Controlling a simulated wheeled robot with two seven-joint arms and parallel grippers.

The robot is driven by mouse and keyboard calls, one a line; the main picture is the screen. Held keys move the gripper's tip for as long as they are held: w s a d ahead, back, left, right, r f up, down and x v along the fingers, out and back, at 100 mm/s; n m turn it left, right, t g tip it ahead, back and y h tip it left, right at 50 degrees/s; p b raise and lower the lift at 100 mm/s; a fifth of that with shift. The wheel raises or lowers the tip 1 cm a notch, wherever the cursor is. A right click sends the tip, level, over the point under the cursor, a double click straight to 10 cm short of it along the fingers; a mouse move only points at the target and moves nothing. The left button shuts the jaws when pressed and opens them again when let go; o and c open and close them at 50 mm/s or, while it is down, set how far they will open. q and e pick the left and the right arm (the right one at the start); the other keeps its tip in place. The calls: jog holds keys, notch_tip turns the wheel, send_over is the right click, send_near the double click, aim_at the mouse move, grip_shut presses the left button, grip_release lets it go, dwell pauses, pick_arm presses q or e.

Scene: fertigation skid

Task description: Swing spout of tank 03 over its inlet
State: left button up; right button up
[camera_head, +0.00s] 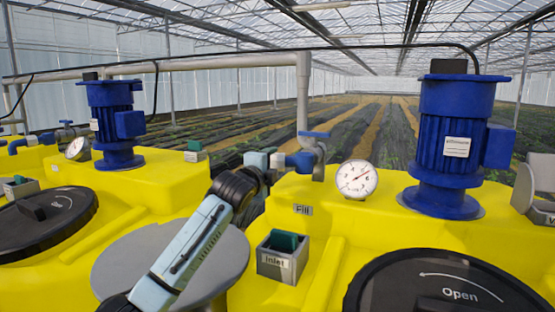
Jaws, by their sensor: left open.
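My left gripper (279,161) is open, at the end of my arm that comes up from the lower left. Its fingers are beside the blue end of the spout (300,161), which hangs from a grey standpipe and has a blue valve handle (314,134) on top. I cannot tell whether the fingers touch the spout. The box marked Inlet (282,262), with a dark green piece inside, sits on the yellow tank (330,235), nearer to me and below the spout. No tank number is readable. My right gripper is out of view.
A white gauge (357,179) and a tall blue motor (454,145) stand on the tank right of the spout. A black lid marked Open (440,290) is in front. Another yellow tank with a blue motor (115,125) and black lid (45,220) is at left.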

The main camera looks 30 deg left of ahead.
aim_at(274, 165)
pick_arm(q)
jog(key=shift+w+a+p, duration=0.15)
jog(key=shift+w+p, duration=0.35)
jog(key=shift+w, duration=1.75)
jog(key=shift+c, duration=0.4)
jog(key=c, duration=1.3)
